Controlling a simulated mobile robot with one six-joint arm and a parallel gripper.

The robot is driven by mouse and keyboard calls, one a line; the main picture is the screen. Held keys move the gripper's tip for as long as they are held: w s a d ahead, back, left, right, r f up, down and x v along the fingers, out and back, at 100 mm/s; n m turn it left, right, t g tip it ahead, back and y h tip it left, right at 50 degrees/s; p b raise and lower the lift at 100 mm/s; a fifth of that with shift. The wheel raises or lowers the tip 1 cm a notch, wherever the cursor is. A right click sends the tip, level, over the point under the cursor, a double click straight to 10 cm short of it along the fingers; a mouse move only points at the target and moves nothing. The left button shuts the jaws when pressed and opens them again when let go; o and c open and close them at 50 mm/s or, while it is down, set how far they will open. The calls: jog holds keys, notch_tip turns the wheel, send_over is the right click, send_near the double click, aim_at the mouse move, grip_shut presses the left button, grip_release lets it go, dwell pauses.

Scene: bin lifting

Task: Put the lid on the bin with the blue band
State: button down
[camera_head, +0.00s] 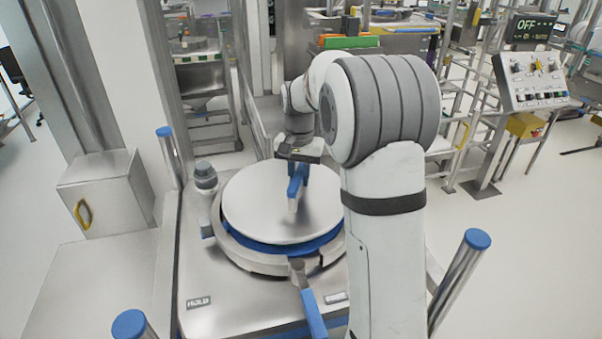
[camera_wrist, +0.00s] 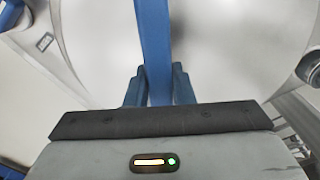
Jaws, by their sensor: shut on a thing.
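The lid (camera_head: 250,204) is a round, flat silver disc with a blue bar handle. It lies flat over the bin with the blue band (camera_head: 275,248), at the middle of the platform in the head view. Whether it rests fully on the rim or hovers slightly is hard to tell. My gripper (camera_head: 297,180) is above the lid, shut on its blue handle. In the wrist view, the dark blue fingers (camera_wrist: 157,88) sit on both sides of the handle (camera_wrist: 154,40), with the pale lid (camera_wrist: 215,45) filling the background. My arm hides the bin's right side.
The bin stands on a metal platform (camera_head: 215,315) marked HOLD. A blue lever (camera_head: 313,312) is in front and a grey knob (camera_head: 205,177) at back left. Blue-capped posts (camera_head: 168,150) stand at the corners. A control panel (camera_head: 532,82) is at right; open floor lies beyond.

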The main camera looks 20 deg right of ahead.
aim_at(299, 195)
jog(key=shift+f+b, duration=1.15)
jog(key=shift+f, duration=0.55)
jog(key=shift+f, duration=0.2)
jog(key=c, duration=1.2)
grip_release()
jog(key=shift+o, duration=0.2)
jog(key=shift+s+f, duration=0.1)
jog(key=shift+f, duration=0.1)
jog(key=shift+r+b, duration=0.55)
jog(key=shift+r, duration=3.45)
jog(key=s+a+f+n+t, duration=0.1)
jog(key=s+f+n, duration=0.1)
jog(key=s, duration=1.2)
jog(key=s+a+f+n+t, duration=0.2)
jog(key=s+n, duration=0.2)
jog(key=s, duration=1)
jog(key=shift+s, duration=0.4)
